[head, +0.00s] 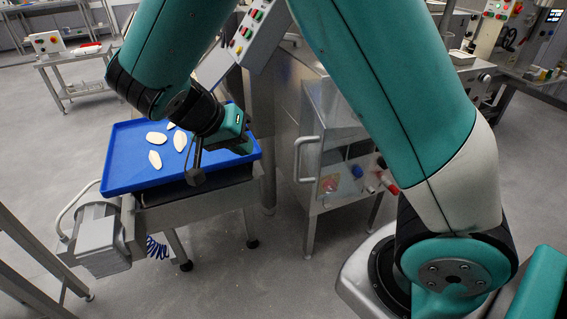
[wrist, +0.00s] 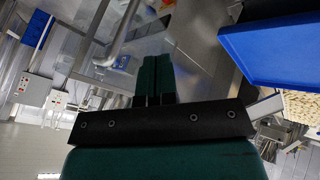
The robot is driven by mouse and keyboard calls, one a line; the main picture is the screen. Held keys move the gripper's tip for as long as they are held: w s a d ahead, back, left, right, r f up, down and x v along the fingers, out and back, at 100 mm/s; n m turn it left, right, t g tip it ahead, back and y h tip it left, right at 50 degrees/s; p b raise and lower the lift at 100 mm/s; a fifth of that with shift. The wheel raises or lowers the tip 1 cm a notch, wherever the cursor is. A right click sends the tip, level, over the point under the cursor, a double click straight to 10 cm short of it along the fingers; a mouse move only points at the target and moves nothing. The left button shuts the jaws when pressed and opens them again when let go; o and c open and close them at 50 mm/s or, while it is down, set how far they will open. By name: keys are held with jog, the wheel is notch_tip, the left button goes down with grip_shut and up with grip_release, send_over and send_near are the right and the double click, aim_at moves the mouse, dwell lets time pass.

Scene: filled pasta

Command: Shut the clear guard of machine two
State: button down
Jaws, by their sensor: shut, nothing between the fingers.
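A clear guard (head: 338,112) is on the metal machine at the middle of the head view. A bent metal handle (head: 298,160) stands at its left edge. I cannot tell how far open the guard is. In the wrist view a metal bar handle (wrist: 122,35) and clear panels (wrist: 85,55) show just beyond and left of the fingers. My gripper (head: 194,172) hangs left of the handle, apart from it, over the right part of a blue tray. Its fingers are together and empty, as the wrist view also shows (wrist: 153,65).
The blue tray (head: 118,165) holds several pale pasta pieces (head: 155,160) on a metal stand. A control box (head: 250,30) with buttons is above. Grey floor (head: 250,285) is open in front.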

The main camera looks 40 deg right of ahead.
jog(key=s+d+f, duration=0.3)
jog(key=d+f, duration=0.4)
jog(key=d, duration=0.1)
jog(key=shift+p, duration=0.45)
jog(key=shift+s, duration=0.15)
